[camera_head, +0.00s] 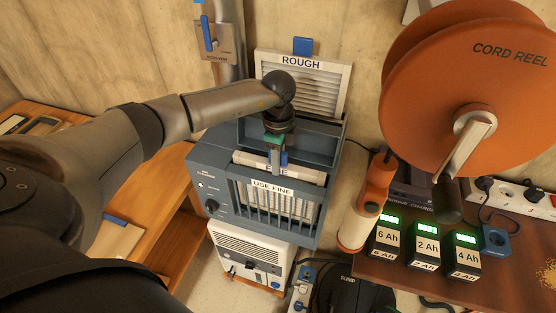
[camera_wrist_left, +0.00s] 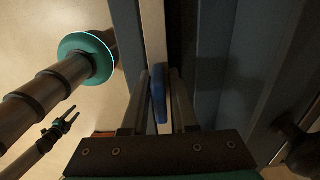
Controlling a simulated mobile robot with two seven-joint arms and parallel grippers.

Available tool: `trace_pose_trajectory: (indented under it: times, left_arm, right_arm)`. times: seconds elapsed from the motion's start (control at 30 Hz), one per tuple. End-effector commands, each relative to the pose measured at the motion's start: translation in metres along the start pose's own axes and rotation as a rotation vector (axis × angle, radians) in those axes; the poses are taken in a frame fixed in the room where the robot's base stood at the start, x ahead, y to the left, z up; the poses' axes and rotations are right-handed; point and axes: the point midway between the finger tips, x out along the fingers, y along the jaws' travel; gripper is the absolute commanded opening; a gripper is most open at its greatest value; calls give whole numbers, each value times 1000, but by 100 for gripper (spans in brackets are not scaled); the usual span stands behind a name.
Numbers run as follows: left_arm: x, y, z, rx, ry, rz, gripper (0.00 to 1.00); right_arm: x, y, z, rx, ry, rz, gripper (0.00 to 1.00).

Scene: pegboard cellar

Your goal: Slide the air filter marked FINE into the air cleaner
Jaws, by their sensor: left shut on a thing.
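The blue-grey air cleaner (camera_head: 215,180) stands in the middle of the head view, with a "USE FINE" label on its barred front. A pale-framed air filter (camera_head: 246,158) stands in its top opening, mostly down behind the bars. My left gripper (camera_head: 277,168) is shut on this filter's blue tab, which shows between the fingers in the left wrist view (camera_wrist_left: 158,98). The gripper hides the filter's marking. Another filter, marked ROUGH (camera_head: 301,64), stands upright behind the cleaner. My right gripper (camera_wrist_left: 68,122) shows small in the left wrist view, fingers apart.
An orange cord reel (camera_head: 440,90) rises close on the right. Several labelled batteries (camera_head: 427,243) and a power strip (camera_head: 510,196) are on the right-hand table. A white unit (camera_head: 247,254) stands under the cleaner. A wooden bench (camera_head: 150,190) is at left.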

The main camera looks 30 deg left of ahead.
Motion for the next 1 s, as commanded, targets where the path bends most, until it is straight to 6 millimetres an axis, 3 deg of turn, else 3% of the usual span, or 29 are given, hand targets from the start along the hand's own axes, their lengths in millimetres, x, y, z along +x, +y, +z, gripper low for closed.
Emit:
trace_pose_trajectory:
  times: [1.0]
  left_arm:
    - [-5, 0, 0, 0, 1, 0, 0]
  right_arm:
    - [-9, 0, -1, 0, 0, 0, 50]
